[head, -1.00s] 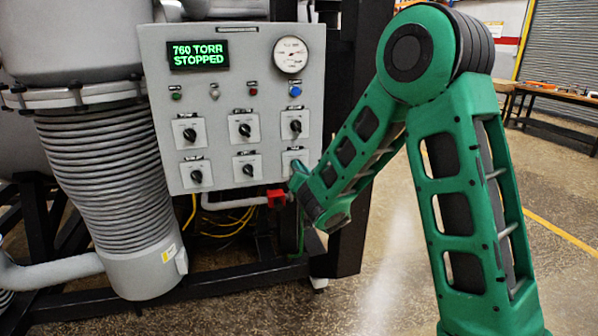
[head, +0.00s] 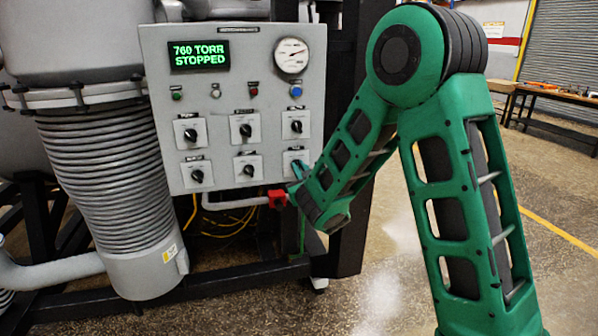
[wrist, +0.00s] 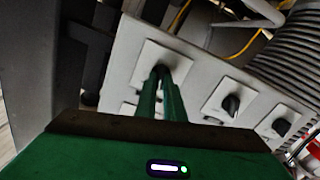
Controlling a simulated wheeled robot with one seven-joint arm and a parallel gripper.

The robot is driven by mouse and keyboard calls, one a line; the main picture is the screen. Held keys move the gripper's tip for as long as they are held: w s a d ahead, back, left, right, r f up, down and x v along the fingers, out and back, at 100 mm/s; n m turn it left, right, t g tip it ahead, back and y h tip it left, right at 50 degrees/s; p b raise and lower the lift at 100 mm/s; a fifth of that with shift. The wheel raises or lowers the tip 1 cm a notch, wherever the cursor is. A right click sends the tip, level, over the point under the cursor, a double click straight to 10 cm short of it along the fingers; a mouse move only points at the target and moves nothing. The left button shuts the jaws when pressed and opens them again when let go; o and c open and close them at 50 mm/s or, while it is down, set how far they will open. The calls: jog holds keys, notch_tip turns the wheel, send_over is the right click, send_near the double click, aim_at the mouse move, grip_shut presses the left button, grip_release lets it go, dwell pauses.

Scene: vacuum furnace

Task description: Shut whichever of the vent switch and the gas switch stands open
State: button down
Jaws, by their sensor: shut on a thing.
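The grey control panel (head: 222,105) carries two rows of black rotary knobs on white plates; their labels are too small to read, so I cannot tell which are vent and gas. My gripper (head: 297,169) is at the lower-right switch (head: 289,157), whose knob it mostly hides. In the wrist view my green fingers (wrist: 165,84) are shut on the dark knob of that switch, in front of its white plate (wrist: 180,60). The angle of the held knob is hidden. The lower-middle knob (head: 249,170) and lower-left knob (head: 197,176) are free.
The green display (head: 199,55) reads 760 TORR STOPPED. A round gauge (head: 291,55) and several small buttons sit above the knobs. A dark frame post (head: 352,100) stands right of the panel.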

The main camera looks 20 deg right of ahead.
jog(key=shift+s+d+f+n, duration=0.1)
jog(key=shift+f+n, duration=0.05)
jog(key=shift+n, duration=0.5)
jog(key=shift+f+n, duration=0.15)
jog(key=shift+n, duration=0.8)
jog(key=c, duration=1.9)
grip_release()
jog(key=shift+o, duration=0.2)
jog(key=shift+r, duration=0.1)
